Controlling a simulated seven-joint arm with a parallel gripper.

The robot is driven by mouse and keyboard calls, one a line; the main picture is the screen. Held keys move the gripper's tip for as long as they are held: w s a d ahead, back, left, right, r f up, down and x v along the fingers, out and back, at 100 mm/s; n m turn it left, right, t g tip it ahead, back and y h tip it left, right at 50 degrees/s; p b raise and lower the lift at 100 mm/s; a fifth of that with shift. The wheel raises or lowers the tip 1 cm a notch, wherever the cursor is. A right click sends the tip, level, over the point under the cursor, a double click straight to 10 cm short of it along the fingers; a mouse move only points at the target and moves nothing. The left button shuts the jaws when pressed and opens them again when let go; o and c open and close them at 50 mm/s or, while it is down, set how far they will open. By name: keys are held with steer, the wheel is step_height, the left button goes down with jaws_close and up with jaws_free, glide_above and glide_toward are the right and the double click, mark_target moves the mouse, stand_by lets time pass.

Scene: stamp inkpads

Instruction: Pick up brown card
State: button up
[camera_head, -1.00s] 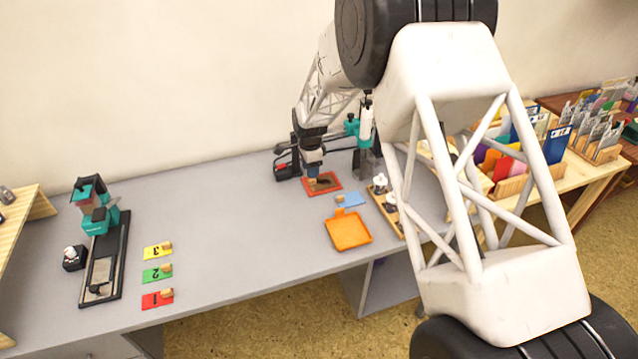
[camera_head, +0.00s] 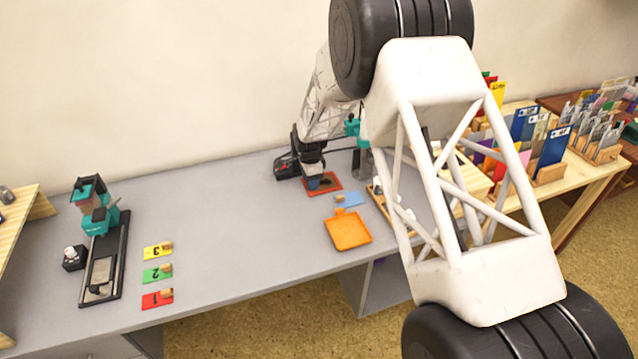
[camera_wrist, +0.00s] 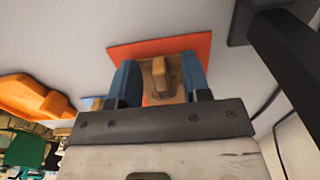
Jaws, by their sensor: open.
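The brown card (camera_wrist: 153,87) with a small wooden knob (camera_wrist: 163,75) lies on a flat orange-red mat (camera_wrist: 195,46). In the head view the mat (camera_head: 334,188) is on the grey desk near the wall, and the card is mostly hidden behind my gripper (camera_head: 314,186). My gripper has blue fingertips and is open. In the wrist view the fingers (camera_wrist: 160,78) stand on either side of the knob, with visible gaps between them and it. Whether the fingertips touch the card or mat cannot be told.
An orange tray (camera_head: 348,231) and a blue card (camera_head: 350,199) lie in front of the mat. A black and red device (camera_head: 287,168) stands close behind it. Numbered yellow, green and red cards (camera_head: 158,274) and a teal stamp machine (camera_head: 96,210) are at left. The desk between is clear.

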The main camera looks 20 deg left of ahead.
stand_by(0.3)
jaws_close()
steer(key=shift+r, duration=0.2)
step_height(320, 180, up, 28)
steer(key=shift+f, duration=0.15)
stand_by(0.7)
stand_by(0.7)
